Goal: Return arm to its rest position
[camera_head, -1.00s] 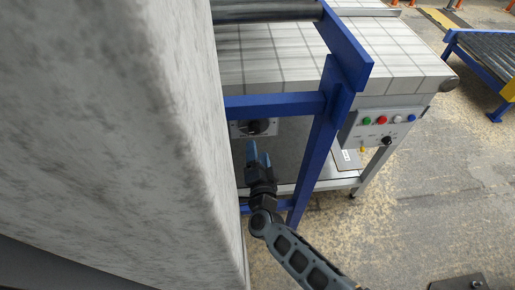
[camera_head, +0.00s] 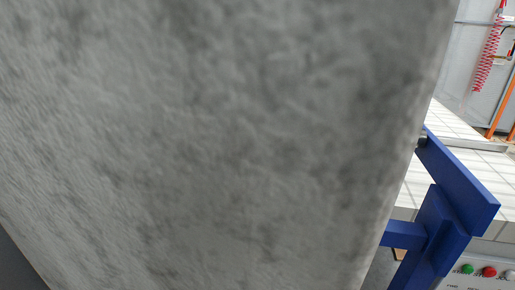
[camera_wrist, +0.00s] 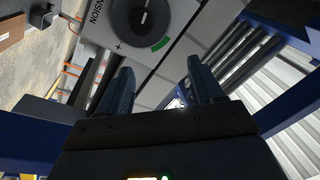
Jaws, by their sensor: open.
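My gripper (camera_wrist: 158,92) shows in the wrist view with its two dark blue fingers apart and nothing between them. Beyond the fingers is a grey panel with a round dark dial (camera_wrist: 143,18), marked "TENSION" and with a green mark. Blue frame bars lie on both sides of the gripper in this view. In the head view neither my arm nor my gripper shows. A large mottled grey surface (camera_head: 200,130) fills most of that view.
At the right of the head view stands a blue frame (camera_head: 450,190) beside a white tiled top (camera_head: 490,165). A control panel with green and red buttons (camera_head: 488,271) is at the lower right. Grey rollers (camera_wrist: 255,60) lie behind the fingers in the wrist view.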

